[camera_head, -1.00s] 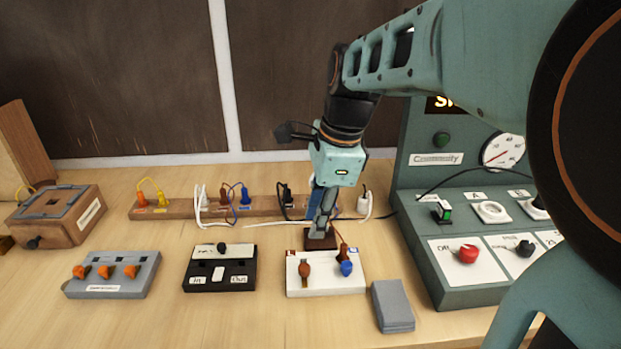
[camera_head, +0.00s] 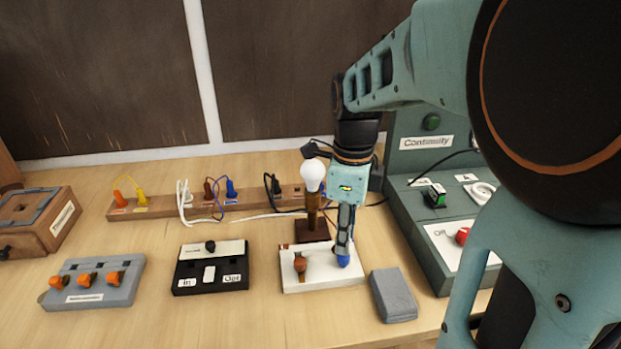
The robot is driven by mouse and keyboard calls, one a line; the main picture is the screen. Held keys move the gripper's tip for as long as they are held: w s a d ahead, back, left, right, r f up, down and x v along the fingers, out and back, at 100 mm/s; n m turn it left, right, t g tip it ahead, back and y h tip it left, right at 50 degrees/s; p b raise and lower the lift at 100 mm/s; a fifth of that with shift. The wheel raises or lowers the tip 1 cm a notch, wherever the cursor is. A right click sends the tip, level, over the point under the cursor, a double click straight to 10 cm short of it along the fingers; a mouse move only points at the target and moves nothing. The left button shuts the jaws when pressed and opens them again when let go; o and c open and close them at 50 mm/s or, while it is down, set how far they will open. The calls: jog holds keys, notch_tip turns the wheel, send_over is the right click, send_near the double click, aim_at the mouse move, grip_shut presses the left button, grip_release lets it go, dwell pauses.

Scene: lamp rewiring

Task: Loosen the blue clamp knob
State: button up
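The blue clamp knob (camera_head: 343,261) sits at the right of the white terminal block (camera_head: 320,281). My gripper (camera_head: 344,252) points down right over the blue knob, with its fingertips at the knob's top. The fingers hide the knob's upper part, and I cannot tell whether they grip it. An orange-brown clamp knob (camera_head: 300,264) stands at the left of the same block, clear of my gripper.
A lamp with a white bulb (camera_head: 313,175) on a dark base (camera_head: 312,231) stands just behind the block. A grey block (camera_head: 393,296) lies to the right. The green test console (camera_head: 438,245) bounds the right side. A black switch box (camera_head: 210,271) lies left.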

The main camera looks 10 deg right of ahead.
aim_at(343, 257)
jog(key=shift+f, duration=2.35)
jog(key=shift+c, duration=0.2)
grip_shut()
